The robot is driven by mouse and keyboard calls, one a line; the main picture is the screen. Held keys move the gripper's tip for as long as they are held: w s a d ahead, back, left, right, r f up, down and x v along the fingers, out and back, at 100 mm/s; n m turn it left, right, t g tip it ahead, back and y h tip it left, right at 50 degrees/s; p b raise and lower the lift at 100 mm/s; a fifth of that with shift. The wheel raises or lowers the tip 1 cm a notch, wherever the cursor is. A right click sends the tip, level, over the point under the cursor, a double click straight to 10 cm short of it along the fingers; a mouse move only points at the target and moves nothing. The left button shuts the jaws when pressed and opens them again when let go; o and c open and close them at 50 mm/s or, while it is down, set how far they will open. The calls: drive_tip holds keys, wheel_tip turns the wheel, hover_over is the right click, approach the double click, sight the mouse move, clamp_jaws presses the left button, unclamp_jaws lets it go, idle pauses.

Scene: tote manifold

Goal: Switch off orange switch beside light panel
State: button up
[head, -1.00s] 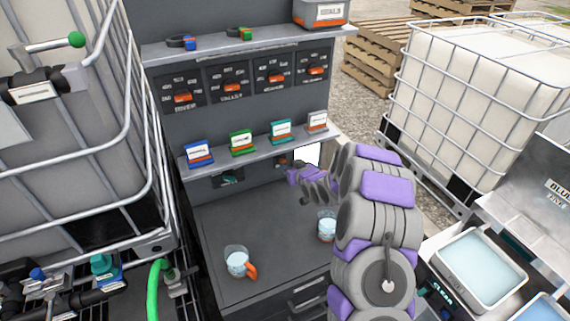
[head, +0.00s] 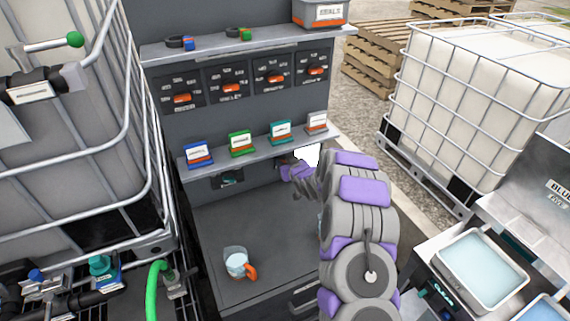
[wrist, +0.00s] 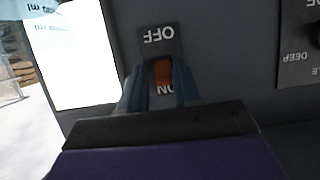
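The orange switch (wrist: 162,73) shows in the wrist view on a dark plate, with upside-down OFF lettering above it and partly covered ON lettering below. The bright white light panel (wrist: 78,55) is left of it; it also shows in the head view (head: 308,155), partly behind my arm. My gripper (wrist: 162,75) has one blue-grey finger on each side of the switch, very close to it. I cannot tell whether the fingers touch or grip it. In the head view the switch is hidden and the fingertips cannot be made out.
A shelf (head: 262,145) with several small labelled boxes is above. A knob plate (wrist: 305,40) is right of the switch in the wrist view.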

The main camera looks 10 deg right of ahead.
drive_tip(key=shift+a, duration=0.25)
clamp_jaws()
drive_tip(key=shift+s+d+f+t+y+b, duration=0.1)
drive_tip(key=shift+f+t+y+b, duration=0.3)
drive_tip(key=shift+t, duration=0.65)
drive_tip(key=shift+s+f+t+y+b, duration=0.15)
drive_tip(key=shift+f+t+b, duration=0.35)
drive_tip(key=shift+t, duration=0.55)
drive_tip(key=shift+r, duration=0.1)
drive_tip(key=shift+o, duration=1.6)
unclamp_jaws()
drive_tip(key=shift+w, duration=0.1)
